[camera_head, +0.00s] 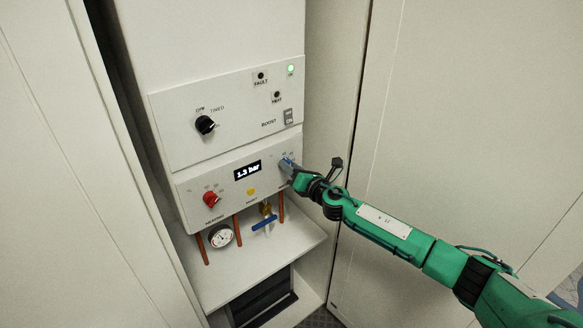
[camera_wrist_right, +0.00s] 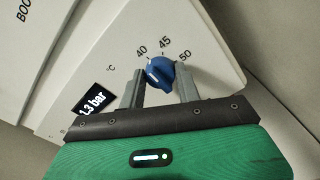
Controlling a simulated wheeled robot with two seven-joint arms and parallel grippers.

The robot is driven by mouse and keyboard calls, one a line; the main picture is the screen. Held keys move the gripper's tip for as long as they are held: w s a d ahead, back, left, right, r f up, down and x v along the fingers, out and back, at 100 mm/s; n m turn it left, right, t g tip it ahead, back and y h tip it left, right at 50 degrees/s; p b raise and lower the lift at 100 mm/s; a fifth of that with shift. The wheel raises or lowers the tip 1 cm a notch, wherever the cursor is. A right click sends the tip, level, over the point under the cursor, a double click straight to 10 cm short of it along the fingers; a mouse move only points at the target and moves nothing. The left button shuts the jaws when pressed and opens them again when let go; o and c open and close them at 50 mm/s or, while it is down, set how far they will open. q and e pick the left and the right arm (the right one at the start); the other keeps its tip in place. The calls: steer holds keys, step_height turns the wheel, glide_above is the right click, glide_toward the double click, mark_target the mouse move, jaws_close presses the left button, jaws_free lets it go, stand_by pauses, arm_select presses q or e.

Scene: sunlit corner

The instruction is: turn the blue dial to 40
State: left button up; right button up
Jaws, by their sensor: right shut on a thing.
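The blue dial (camera_wrist_right: 160,71) sits on the lower white panel, under a printed scale with 40, 45 and 50. A white mark on its face lies toward the lower left, below the 40 side of the scale. My right gripper (camera_wrist_right: 161,77) is shut on the dial, with one grey finger on each side. In the head view the dial (camera_head: 286,161) is small and partly hidden by my right gripper (camera_head: 291,168), which reaches in from the right. My left gripper is not in view.
A display (camera_head: 247,171) reads 1.3 bar. A red dial (camera_head: 210,198), a yellow button (camera_head: 251,191) and a black knob (camera_head: 205,124) are on the panels. A gauge (camera_head: 221,236) and blue valve handle (camera_head: 264,223) sit below. A wall stands close on the right.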

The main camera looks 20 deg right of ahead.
steer(key=shift+f+n, duration=0.15)
steer(key=shift+n, duration=0.25)
steer(key=o, duration=1)
steer(key=shift+c, duration=0.2)
steer(key=b+v, duration=0.3)
steer(key=v, duration=1.1)
steer(key=shift+w, duration=0.1)
